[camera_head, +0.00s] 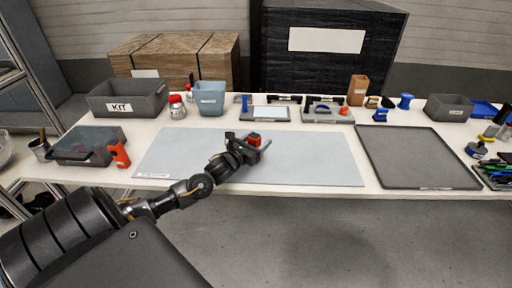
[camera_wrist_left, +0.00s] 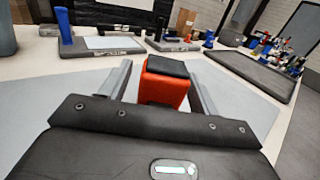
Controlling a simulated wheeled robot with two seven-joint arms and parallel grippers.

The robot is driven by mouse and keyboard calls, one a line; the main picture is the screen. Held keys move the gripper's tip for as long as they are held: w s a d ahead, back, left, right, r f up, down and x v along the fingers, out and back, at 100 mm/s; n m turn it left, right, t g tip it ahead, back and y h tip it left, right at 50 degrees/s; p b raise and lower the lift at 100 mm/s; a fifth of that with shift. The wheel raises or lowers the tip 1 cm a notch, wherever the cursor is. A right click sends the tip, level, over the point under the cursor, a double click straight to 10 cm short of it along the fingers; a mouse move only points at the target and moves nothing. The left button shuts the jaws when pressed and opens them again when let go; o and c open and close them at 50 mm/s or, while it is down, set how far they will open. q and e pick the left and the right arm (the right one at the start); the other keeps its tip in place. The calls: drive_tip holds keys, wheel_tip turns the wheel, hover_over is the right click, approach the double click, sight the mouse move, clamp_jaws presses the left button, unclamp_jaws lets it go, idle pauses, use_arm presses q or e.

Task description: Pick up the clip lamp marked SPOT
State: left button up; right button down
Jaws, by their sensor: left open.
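A small red block-shaped thing with a black top (camera_head: 254,139) is at my left gripper (camera_head: 249,144), above or on the pale mat. In the left wrist view the red thing (camera_wrist_left: 160,83) stands between the two grey fingers of my open left gripper (camera_wrist_left: 157,75), with a gap visible on its right. I can read no SPOT marking on it, so I cannot tell if it is the clip lamp. Another orange-red thing with a pale label (camera_head: 119,153) stands at the table's left, its marking unreadable. My right gripper is not in view.
The pale mat (camera_head: 310,169) is mostly bare. A dark tray (camera_head: 415,157) lies to its right. A KIT bin (camera_head: 128,98), a blue-grey bin (camera_head: 210,98) and fixtures (camera_head: 327,114) line the back. A dark-lidded case (camera_head: 87,145) is at left; tools (camera_head: 495,172) are at far right.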

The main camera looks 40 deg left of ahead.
use_arm(q)
drive_tip(key=shift+w, duration=0.25)
drive_tip(key=shift+c, duration=0.5)
drive_tip(key=c, duration=1.1)
drive_tip(key=shift+r, duration=0.15)
